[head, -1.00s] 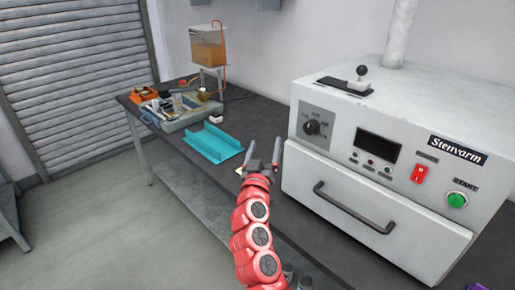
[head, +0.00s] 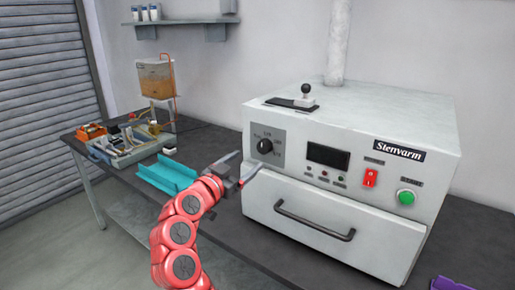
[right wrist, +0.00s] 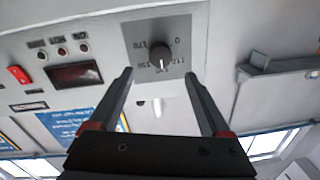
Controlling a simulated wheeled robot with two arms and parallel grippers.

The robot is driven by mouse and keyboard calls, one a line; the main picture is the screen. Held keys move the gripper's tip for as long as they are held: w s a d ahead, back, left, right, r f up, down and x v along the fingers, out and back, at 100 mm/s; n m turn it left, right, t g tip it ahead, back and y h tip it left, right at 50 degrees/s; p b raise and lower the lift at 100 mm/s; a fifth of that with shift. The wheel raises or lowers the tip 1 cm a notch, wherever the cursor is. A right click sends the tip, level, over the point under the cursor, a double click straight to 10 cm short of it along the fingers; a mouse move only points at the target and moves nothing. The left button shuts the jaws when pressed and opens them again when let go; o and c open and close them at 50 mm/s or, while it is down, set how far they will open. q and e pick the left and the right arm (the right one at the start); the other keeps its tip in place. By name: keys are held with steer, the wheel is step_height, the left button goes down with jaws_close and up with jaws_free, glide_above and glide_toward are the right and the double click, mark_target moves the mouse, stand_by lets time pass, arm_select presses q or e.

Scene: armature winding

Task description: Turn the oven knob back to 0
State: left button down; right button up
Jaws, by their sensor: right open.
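The white oven (head: 350,185) stands on the dark bench. Its black round knob (head: 265,146) sits on a grey dial plate at the left of its front. In the right wrist view the knob (right wrist: 160,57) shows on its plate with number marks around it; the view is upside down and I cannot surely tell which mark it points to. My right gripper (head: 242,166) is open and empty, just below and left of the knob, apart from it. In the right wrist view the knob lies beyond and between the two fingers (right wrist: 160,85). My left gripper is not in view.
The oven front also carries a dark display (head: 328,157), a red switch (head: 370,178), a green button (head: 406,197) and a drawer handle (head: 313,220). A cyan tray (head: 167,174) lies on the bench (head: 225,225) to the left.

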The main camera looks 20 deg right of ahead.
mark_target(262, 149)
steer(key=p+x, duration=0.1)
steer(key=x, duration=0.6)
steer(key=shift+w+d, duration=0.15)
steer(key=shift+w, duration=0.05)
jaws_close()
